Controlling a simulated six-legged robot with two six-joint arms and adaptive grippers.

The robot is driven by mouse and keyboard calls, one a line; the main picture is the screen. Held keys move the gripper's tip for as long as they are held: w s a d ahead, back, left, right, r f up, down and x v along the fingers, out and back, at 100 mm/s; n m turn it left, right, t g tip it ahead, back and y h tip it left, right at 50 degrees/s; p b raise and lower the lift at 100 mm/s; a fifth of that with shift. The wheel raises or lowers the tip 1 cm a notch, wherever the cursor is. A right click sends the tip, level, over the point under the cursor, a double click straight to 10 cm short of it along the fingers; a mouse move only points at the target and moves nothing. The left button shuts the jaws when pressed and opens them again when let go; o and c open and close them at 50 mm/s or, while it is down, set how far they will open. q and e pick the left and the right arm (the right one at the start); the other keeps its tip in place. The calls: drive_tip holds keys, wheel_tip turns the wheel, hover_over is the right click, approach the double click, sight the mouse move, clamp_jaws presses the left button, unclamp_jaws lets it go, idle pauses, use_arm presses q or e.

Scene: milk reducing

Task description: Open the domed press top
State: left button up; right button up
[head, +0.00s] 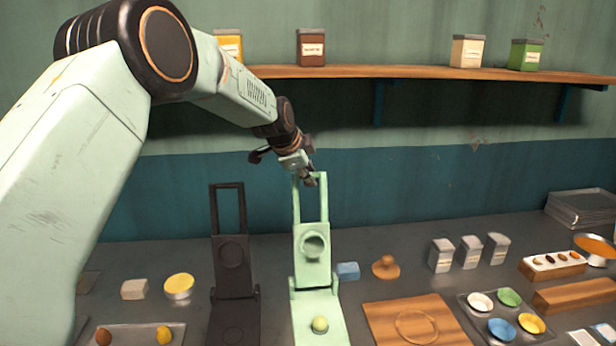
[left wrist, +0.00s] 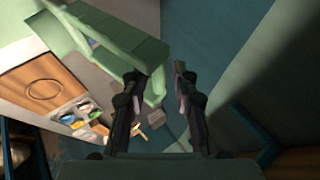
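A light green press (head: 312,240) stands at the middle of the counter. Its top plate, with a round feature, is raised nearly upright, and its long looped handle points up. A small yellow-green ball (head: 320,324) sits on its lower plate. My left gripper (head: 309,180) is at the upper end of the green handle. In the left wrist view the fingers of my left gripper (left wrist: 158,75) are apart, with the green handle (left wrist: 154,85) between them, nearer the left finger. I cannot tell whether they touch. My right gripper is not in view.
A black press (head: 234,265), also raised, stands left of the green one. A wooden board (head: 412,322), a blue block (head: 347,271) and a tray of coloured bowls (head: 478,325) are to the right. A wooden shelf (head: 420,73) with several tins runs above.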

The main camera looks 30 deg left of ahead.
use_arm(q)
drive_tip(key=shift+o, duration=0.5)
drive_tip(key=shift+f, duration=0.3)
drive_tip(key=v, duration=1.2)
drive_tip(key=shift+w, duration=0.15)
